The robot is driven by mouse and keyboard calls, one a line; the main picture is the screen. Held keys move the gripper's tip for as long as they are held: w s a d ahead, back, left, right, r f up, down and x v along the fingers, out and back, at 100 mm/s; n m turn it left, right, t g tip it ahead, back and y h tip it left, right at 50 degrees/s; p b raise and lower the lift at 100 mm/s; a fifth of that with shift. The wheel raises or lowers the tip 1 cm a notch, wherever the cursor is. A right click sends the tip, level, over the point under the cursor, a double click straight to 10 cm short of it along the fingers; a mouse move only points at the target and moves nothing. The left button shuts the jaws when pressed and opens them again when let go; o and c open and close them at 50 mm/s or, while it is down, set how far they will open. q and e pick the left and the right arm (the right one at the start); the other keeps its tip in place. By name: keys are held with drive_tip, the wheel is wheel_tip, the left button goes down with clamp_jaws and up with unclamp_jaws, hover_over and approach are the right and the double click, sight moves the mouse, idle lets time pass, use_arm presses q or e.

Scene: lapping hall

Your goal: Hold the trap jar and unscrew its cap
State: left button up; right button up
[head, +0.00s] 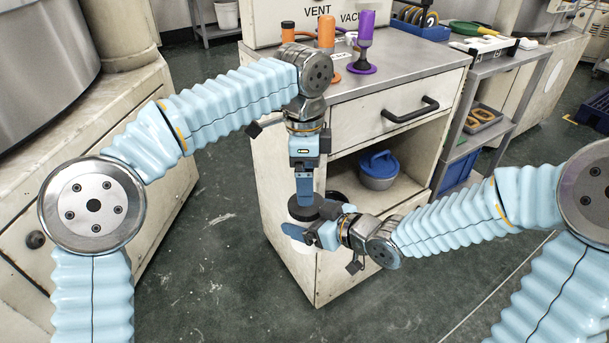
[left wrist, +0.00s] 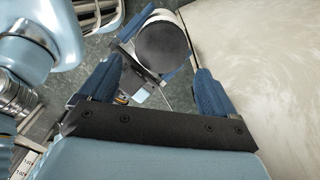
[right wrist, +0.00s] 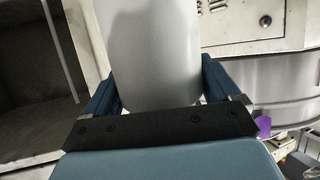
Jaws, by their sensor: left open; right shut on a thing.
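The trap jar has a round dark cap (head: 305,208) and a smooth pale body (right wrist: 155,45). My right gripper (head: 308,236) comes in from the right and is shut around the jar's body, below the cap. In the right wrist view the body stands between its two fingers. My left gripper (head: 304,192) points down from above and is open at the cap.
The jar is held in front of a worn cabinet with a drawer (head: 385,108) and an open shelf, where a blue-lidded pot (head: 379,170) stands. An orange bottle (head: 326,32) and a purple bottle (head: 365,30) stand on top. Clear floor (head: 215,235) lies to the left.

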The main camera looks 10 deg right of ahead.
sight(307, 223)
use_arm(q)
drive_tip(key=shift+w+a+r+m, duration=0.15)
drive_tip(key=shift+w+r+m, duration=0.05)
drive_tip(key=shift+r+m, duration=0.75)
wheel_tip(307, 223, down, 8)
drive_tip(key=shift+s+r, duration=0.1)
drive_tip(key=shift+s, duration=0.05)
drive_tip(key=c, duration=0.9)
drive_tip(key=n, duration=0.3)
drive_tip(key=o, duration=1.1)
drive_tip(key=shift+c, duration=0.2)
drive_tip(key=shift+r, duration=0.15)
